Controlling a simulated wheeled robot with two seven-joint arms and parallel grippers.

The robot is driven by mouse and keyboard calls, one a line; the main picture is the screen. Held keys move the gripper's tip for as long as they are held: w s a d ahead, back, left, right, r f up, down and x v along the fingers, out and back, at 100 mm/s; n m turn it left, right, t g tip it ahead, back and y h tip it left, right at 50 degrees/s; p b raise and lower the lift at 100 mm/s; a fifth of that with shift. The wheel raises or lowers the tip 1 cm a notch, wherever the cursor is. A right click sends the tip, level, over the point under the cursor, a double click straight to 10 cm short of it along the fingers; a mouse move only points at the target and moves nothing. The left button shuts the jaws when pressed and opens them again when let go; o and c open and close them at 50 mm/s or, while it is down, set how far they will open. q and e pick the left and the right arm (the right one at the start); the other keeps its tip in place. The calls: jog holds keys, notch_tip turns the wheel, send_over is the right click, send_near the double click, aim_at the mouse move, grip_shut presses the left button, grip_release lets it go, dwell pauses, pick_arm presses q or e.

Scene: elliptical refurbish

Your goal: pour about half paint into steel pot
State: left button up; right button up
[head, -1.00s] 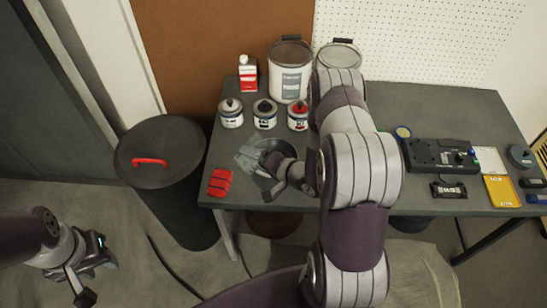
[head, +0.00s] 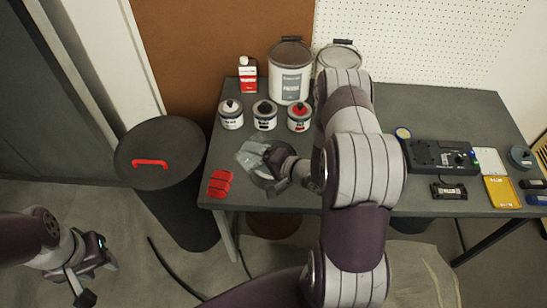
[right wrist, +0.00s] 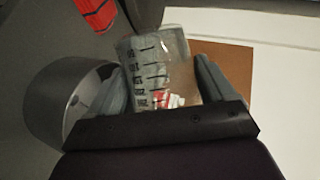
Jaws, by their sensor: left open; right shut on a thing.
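A clear measuring beaker (head: 250,155) with dark graduation marks is held over the table by my right gripper (head: 277,168). It looks tilted. In the right wrist view the beaker (right wrist: 150,62) sits between the two fingers, which are shut on it. Red and white show through its wall; I cannot tell its paint level. The steel pot (right wrist: 62,105) is left of the beaker in the right wrist view. In the head view the pot (head: 262,184) is partly hidden under the gripper. My left gripper (head: 92,282) is open and empty, low at the left, away from the table.
Small paint cans (head: 264,114), a red-and-white bottle (head: 248,76) and large pails (head: 291,75) stand at the back of the table. A red folded item (head: 220,183) lies left of the pot. A black bin (head: 160,165) stands left. Electronics (head: 440,156) lie right.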

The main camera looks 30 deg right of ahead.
jog(key=shift+d+f+m+y, duration=0.15)
jog(key=shift+d+m+y, duration=0.15)
jog(key=shift+m, duration=0.1)
dwell(1.9)
jog(key=shift+a+f+n+h, duration=0.4)
jog(key=shift+a+n+h, duration=0.25)
jog(key=shift+n, duration=0.45)
jog(key=shift+r+h, duration=0.2)
jog(key=shift+h, duration=0.15)
jog(key=shift+d, duration=0.15)
